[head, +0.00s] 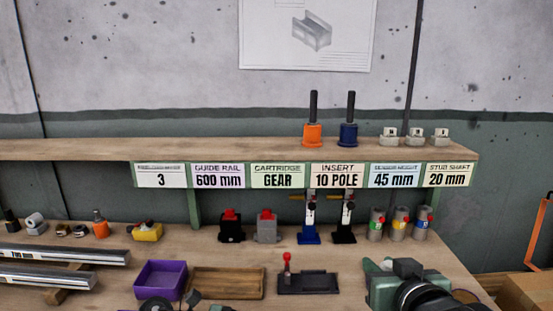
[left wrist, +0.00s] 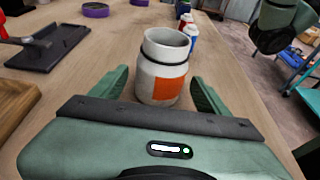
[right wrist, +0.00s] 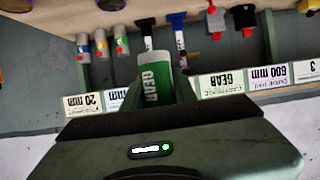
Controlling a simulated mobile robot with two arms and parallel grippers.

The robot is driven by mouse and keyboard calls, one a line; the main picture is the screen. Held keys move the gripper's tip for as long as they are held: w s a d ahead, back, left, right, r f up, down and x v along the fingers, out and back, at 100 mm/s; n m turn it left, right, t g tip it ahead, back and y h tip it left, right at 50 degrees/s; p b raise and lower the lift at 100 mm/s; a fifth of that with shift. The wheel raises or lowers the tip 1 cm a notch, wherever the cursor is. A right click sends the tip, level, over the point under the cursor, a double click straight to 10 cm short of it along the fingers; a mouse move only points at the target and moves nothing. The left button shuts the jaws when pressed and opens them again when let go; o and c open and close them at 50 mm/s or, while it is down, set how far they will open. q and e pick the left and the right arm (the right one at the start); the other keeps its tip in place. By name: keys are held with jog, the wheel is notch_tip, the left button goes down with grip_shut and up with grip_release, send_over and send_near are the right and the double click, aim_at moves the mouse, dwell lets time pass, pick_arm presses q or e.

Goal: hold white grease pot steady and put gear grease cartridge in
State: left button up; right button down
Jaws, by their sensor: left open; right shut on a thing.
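The white grease pot (left wrist: 164,60), with an orange label and a dark band at its neck, stands upright and open-topped on the table in the left wrist view. My left gripper (left wrist: 159,80) is open, with a finger on either side of the pot's lower body. The gear grease cartridge (right wrist: 153,82), green and white and marked GEAR, is in the right wrist view. My right gripper (right wrist: 160,90) is shut on it; it also shows in the head view (head: 388,268). I cannot make out the pot or the cartridge in the head view.
A shelf (head: 100,150) with labels runs across the back. In front lie a purple bin (head: 160,280), a wooden tray (head: 228,283) and a black fixture with a red lever (head: 308,283). Several small canisters (head: 398,224) stand at the back right. Two metal rails (head: 60,254) lie left.

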pick_arm(q)
jog(key=shift+b+x, duration=0.35)
jog(key=shift+x, duration=0.7)
pick_arm(e)
jog(key=shift+f, duration=0.6)
pick_arm(q)
jog(key=shift+c, duration=0.4)
jog(key=c, duration=0.8)
pick_arm(e)
jog(key=a+f+n+y, duration=0.1)
jog(key=a+f, duration=0.1)
jog(key=a, duration=0.4)
jog(key=w+a+f+n+y, duration=0.1)
jog(key=a+f, duration=0.1)
jog(key=a, duration=0.5)
jog(key=w+a+f+n+y, duration=0.1)
jog(key=a+y, duration=0.1)
jog(key=a, duration=0.5)
jog(key=shift+w+f+n+g, duration=0.2)
jog(key=shift+f+n+g, duration=0.1)
jog(key=shift+f, duration=0.1)
jog(key=shift+d, duration=0.1)
